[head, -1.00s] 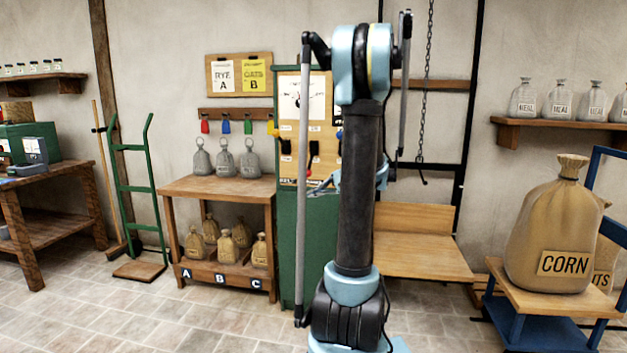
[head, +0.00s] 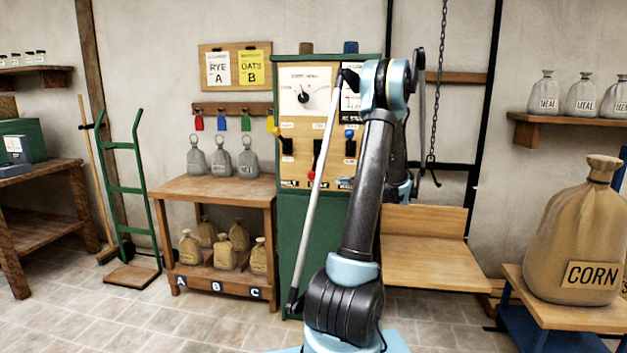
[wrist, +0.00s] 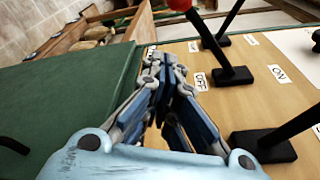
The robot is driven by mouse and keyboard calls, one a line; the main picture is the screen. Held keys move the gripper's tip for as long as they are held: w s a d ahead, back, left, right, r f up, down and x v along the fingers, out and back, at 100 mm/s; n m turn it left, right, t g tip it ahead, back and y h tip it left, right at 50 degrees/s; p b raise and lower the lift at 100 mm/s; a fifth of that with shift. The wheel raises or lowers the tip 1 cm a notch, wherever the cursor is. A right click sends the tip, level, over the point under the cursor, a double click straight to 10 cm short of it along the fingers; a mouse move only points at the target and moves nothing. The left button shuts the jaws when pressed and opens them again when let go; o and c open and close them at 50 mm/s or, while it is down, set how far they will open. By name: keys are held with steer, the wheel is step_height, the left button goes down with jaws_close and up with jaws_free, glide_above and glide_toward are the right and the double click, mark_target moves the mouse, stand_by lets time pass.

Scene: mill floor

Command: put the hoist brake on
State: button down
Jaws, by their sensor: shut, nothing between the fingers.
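The green control cabinet (head: 300,245) has a tan panel (head: 325,105) with a dial and three black levers. The left lever (head: 287,146) has a yellow knob and slants up-left. The middle lever (head: 318,147) has a red knob (head: 312,175), hanging down. The right lever (head: 350,148) has a blue knob, tipped up. I cannot read which is the hoist brake. My gripper (head: 345,183) is mostly hidden behind my arm.
A wooden bench (head: 425,262) and a hanging chain (head: 435,100) are right of the cabinet. A shelf table (head: 215,188) with weights and small sacks stands left. The tiled floor in front is open.

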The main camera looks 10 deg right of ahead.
mark_target(315, 162)
steer(key=shift+w+d, duration=0.25)
steer(key=shift+w, duration=0.1)
steer(key=shift+a, duration=0.1)
steer(key=r+x, duration=0.1)
steer(key=x, duration=0.9)
steer(key=shift+s+a+r, duration=0.1)
steer(key=shift+s+a, duration=0.1)
steer(key=shift+s, duration=0.4)
steer(key=shift+s+a+r, duration=0.15)
steer(key=shift+s+a, duration=0.05)
steer(key=shift+s, duration=0.4)
steer(key=shift+s+a+r, duration=0.1)
steer(key=shift+s+a, duration=0.1)
steer(key=shift+s, duration=0.35)
steer(key=shift+a, duration=0.1)
